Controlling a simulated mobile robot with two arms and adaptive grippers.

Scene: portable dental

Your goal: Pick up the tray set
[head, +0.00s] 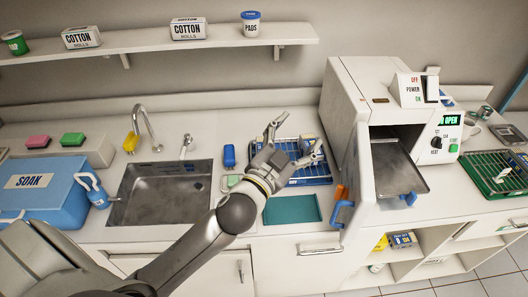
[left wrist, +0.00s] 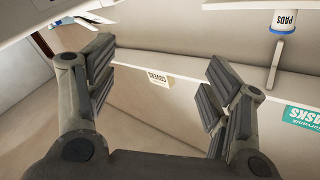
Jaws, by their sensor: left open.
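I cannot tell for sure which thing is the tray set. A blue wire rack (head: 322,176) with a lettered front lies on the counter, and its contents are hard to make out behind my gripper. A green tray (head: 483,181) with a wire rack and small items stands at the far right. My left gripper (head: 297,138) is open and empty, with its fingers spread above the blue rack in the head view. In the left wrist view the open fingers (left wrist: 160,95) face the wall and shelf, with nothing between them. My right gripper does not show.
The white sterilizer (head: 345,110) stands right of the rack, its metal tray (head: 398,170) showing in the open front. A flat teal mat (head: 291,209) lies before the rack. The sink (head: 160,195) and blue SOAK box (head: 45,188) are left. A shelf (head: 150,43) runs above.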

